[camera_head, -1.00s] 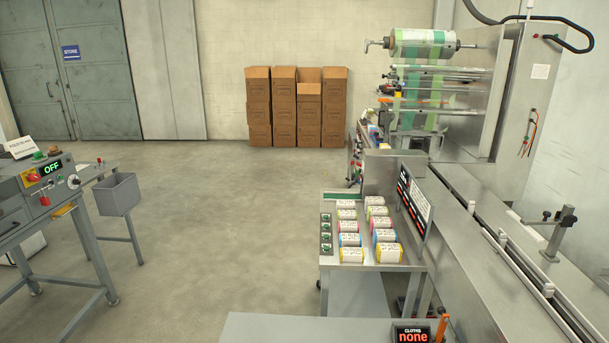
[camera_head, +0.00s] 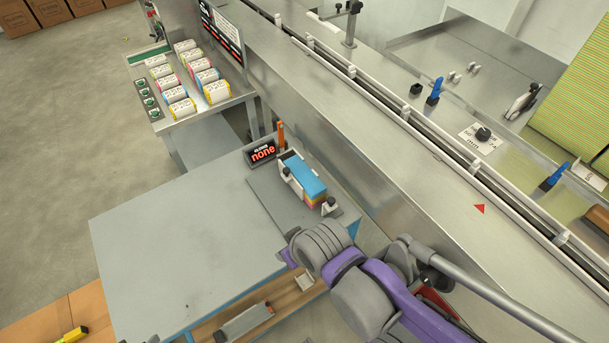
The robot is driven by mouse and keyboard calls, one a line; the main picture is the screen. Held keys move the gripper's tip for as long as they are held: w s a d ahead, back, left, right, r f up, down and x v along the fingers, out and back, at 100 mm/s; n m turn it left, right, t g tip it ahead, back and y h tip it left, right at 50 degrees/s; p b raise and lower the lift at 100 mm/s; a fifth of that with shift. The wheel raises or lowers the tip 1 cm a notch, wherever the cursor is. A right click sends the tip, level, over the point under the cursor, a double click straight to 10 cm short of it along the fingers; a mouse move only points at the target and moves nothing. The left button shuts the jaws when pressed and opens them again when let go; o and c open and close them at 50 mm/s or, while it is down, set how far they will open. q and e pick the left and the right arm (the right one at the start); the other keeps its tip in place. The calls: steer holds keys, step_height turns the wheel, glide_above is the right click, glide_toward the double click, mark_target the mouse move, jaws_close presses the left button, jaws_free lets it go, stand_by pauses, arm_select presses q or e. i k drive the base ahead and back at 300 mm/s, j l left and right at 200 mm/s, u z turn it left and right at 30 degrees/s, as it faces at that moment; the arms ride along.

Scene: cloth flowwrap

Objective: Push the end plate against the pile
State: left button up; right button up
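The pile (camera_head: 306,178) is a stack of folded cloths, blue on top with orange and other colours below. It lies in a small holder (camera_head: 264,196) on the near bench. Pale metal pieces with dark knobs stand at its left side and near end; I cannot tell for sure which is the end plate. An orange upright piece (camera_head: 281,136) stands at the far end. My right arm comes in from the lower right, its purple and grey wrist just in front of the holder. I cannot make out its gripper fingers. My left gripper is not in view.
A display (camera_head: 262,151) reading "CLOTHS none" stands beside the holder. The grey bench top (camera_head: 175,238) to the left is clear. The long steel conveyor (camera_head: 370,130) runs behind and to the right. A side table (camera_head: 222,108) holds several wrapped rolls.

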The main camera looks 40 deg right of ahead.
mark_target(330, 204)
steer(key=z, duration=1.6)
